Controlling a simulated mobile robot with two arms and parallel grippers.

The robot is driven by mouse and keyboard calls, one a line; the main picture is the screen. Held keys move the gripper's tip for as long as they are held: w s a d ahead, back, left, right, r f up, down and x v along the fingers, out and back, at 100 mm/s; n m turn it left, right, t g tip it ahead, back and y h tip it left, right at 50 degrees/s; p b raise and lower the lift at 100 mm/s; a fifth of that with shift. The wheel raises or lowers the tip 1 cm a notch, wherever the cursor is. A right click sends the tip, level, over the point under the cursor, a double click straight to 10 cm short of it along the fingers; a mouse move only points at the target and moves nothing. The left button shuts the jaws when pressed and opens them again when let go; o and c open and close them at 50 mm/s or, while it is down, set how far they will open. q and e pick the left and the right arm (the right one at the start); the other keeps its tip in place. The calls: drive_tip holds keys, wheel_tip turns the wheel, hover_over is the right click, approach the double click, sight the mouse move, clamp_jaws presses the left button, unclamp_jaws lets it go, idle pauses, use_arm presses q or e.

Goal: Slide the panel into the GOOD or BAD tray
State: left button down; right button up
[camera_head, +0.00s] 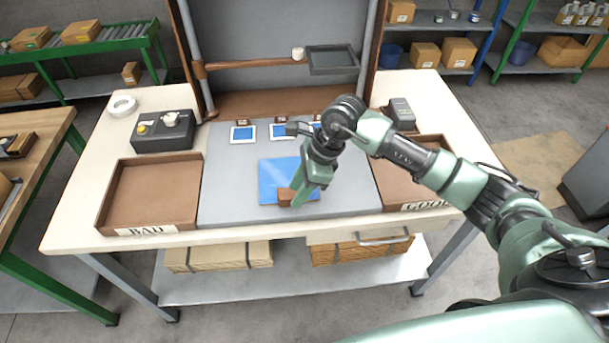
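A blue panel (272,177) lies flat on the grey mat in the middle of the workbench. My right gripper (294,201) points down over the panel's right part, with a small brown block or brush (285,196) at its fingertips. The arm hides part of the panel, and I cannot tell whether the fingers are closed on the brown piece. The empty brown BAD tray (150,192) is at the left of the mat. The brown GOOD tray (396,190) is at the right, partly behind my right arm. My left gripper is not in view.
Several small blue-and-white sample cards (243,134) stand along the mat's back. A dark control box (163,132) and a white tape roll (122,106) are at the back left. A dark small device (401,113) is at the back right. The grey mat (228,190) is clear left of the panel.

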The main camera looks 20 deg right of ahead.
drive_tip(key=shift+x, duration=0.85)
drive_tip(key=shift+c, duration=0.3)
clamp_jaws()
drive_tip(key=shift+a, duration=0.15)
